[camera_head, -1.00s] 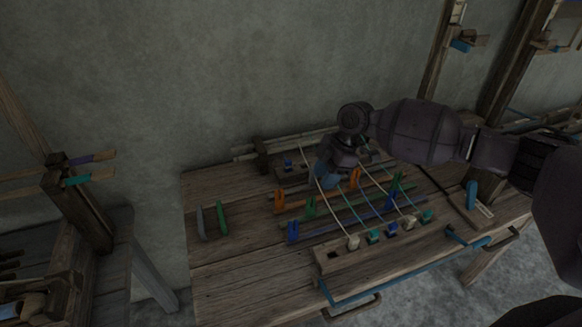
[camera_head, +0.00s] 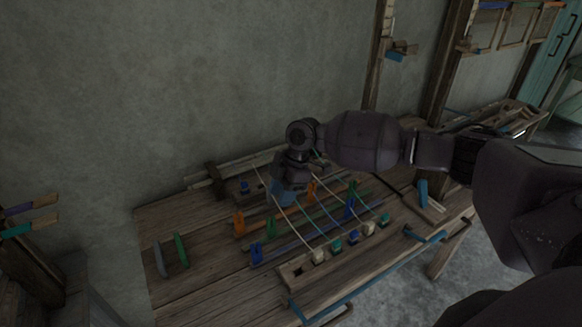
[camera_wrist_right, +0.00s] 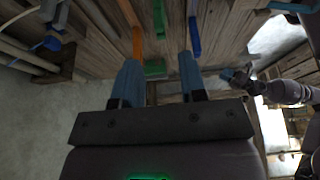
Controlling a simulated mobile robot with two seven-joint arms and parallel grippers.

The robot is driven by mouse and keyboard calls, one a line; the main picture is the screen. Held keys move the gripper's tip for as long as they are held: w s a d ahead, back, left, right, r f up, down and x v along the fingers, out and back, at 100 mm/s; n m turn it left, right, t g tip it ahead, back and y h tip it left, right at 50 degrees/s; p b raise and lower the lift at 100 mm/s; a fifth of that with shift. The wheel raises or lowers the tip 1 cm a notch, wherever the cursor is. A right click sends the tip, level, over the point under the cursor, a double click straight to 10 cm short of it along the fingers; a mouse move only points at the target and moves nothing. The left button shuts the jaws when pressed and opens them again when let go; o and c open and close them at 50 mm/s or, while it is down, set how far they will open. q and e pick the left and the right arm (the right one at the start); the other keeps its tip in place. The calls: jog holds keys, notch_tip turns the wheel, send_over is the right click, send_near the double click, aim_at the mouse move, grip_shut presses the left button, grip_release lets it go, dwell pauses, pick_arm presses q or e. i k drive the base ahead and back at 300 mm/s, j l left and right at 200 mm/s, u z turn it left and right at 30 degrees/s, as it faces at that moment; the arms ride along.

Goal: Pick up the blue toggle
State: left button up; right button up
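A small blue toggle (camera_head: 353,237) sits in the front wooden rack among white and teal-green ones in the head view. Another small blue piece (camera_head: 244,187) is at the back left of the table; I cannot tell which one the task means. My right gripper (camera_head: 283,194) is over the back middle of the table, right of the back blue piece and behind the front rack. Its two blue fingers are apart and empty in the right wrist view (camera_wrist_right: 160,66). A second gripper, apparently my left (camera_wrist_right: 236,76), shows small at the right of that view; its opening is unclear.
Thin pale cords cross the table to the front rack (camera_head: 290,270). Blue-handled clamps (camera_head: 425,236) line the front right. The table's left front (camera_head: 200,290) is mostly clear.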

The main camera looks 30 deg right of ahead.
aim_at(245, 187)
jog(key=l+u, duration=0.75)
jog(key=k+l+u, duration=0.1)
jog(key=l+u, duration=0.25)
jog(key=l, duration=0.1)
